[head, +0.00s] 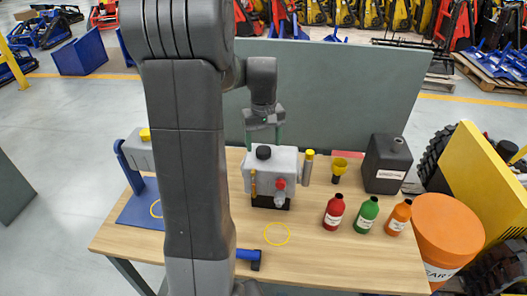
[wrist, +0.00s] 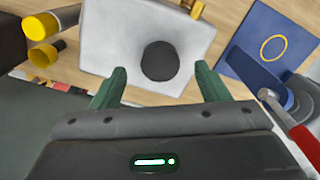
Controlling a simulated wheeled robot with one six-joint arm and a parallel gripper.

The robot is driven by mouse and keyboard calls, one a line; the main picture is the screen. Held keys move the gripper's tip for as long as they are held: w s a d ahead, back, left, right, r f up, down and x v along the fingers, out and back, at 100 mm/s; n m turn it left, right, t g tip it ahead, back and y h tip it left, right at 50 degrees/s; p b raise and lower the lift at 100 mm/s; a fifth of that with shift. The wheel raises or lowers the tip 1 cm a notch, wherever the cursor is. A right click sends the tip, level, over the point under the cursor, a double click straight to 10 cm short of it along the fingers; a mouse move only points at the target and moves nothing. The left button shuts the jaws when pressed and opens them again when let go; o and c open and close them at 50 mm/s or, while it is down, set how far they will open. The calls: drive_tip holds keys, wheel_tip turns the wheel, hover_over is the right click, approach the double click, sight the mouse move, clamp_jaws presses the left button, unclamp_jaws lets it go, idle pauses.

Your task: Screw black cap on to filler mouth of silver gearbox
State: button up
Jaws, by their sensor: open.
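The silver gearbox (head: 270,171) stands on the wooden table, with a red part and a brass-coloured part on its front. The black cap (head: 263,152) sits on the gearbox top, where the filler mouth would be; the mouth is hidden and I cannot tell how tightly the cap sits. In the wrist view the cap (wrist: 160,61) shows as a dark round disc on the pale gearbox top (wrist: 110,40). My gripper (head: 264,141) is above and behind the cap with its green fingers open. In the wrist view the gripper (wrist: 160,78) has its fingertips apart, with no visible contact with the cap.
Red (head: 334,212), green (head: 366,214) and orange (head: 398,217) bottles stand right of the gearbox. A blue stand (head: 130,170) is left. A blue-handled tool (head: 248,255) lies in front.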

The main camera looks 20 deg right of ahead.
wheel_tip(320, 180, up, 12)
drive_tip(key=b, duration=0.1)
idle(0.5)
wheel_tip(320, 180, down, 14)
drive_tip(key=shift+r+p, duration=0.1)
drive_tip(key=shift+p, duration=0.7)
drive_tip(key=n, duration=0.4)
drive_tip(key=shift+r, duration=0.1)
drive_tip(key=shift+n, duration=0.3)
